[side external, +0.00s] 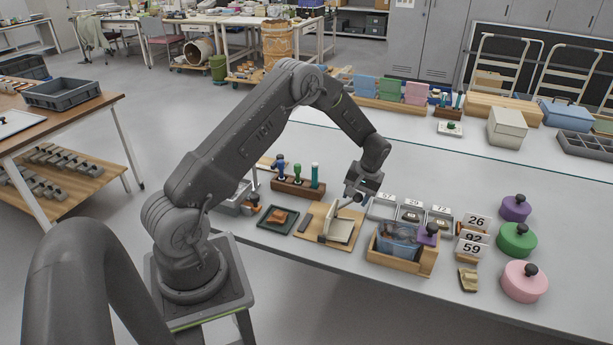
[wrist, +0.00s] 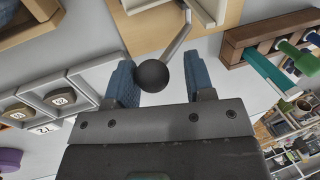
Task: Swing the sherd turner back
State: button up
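The sherd turner is a light wooden board (side external: 312,232) with an upright cream plate (side external: 341,230) and a thin metal lever ending in a black ball knob. In the wrist view, the lever (wrist: 178,38) runs down to the knob (wrist: 153,75). My gripper (wrist: 164,68) has its two blue fingers apart, with the knob between them. The knob overlaps the left finger's edge, and a clear gap shows to the right finger. Whether the knob touches the left finger cannot be told.
A dark tray with a brown sherd (side external: 280,217) lies left of the turner. A wooden rack with colored-handled tools (side external: 298,187) stands behind it. A wooden box (side external: 402,262) with blue contents is at right. Beyond are numbered cards (side external: 472,238), small grey trays (side external: 411,215) and colored lidded pots (side external: 517,240).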

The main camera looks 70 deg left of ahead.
jog(key=shift+s+a+r+t+h, duration=0.3)
jog(key=shift+s+a+r, duration=0.15)
jog(key=shift+s+a, duration=0.1)
jog(key=shift+s+a+r+t+h, duration=0.25)
jog(key=shift+s+a, duration=0.2)
jog(key=shift+a, duration=0.05)
jog(key=shift+s+a+r+t+h, duration=0.2)
jog(key=shift+s+a+t+h, duration=0.05)
jog(key=shift+s+a, duration=0.2)
jog(key=shift+s+a+f+t+h, duration=0.25)
jog(key=shift+s+a+t+h, duration=0.3)
jog(key=shift+s+a, duration=0.55)
jog(key=shift+s+a+f+t+h, duration=0.25)
jog(key=shift+s+a+t+h, duration=0.3)
jog(key=shift+s+a, duration=0.5)
jog(key=shift+t+h, duration=0.8)
jog(key=shift+s+a+f, duration=0.6)
jog(key=shift+f, duration=0.15)
jog(key=shift+s+a+f, duration=0.55)
jog(key=shift+f, duration=0.15)
jog(key=shift+v, duration=2.65)
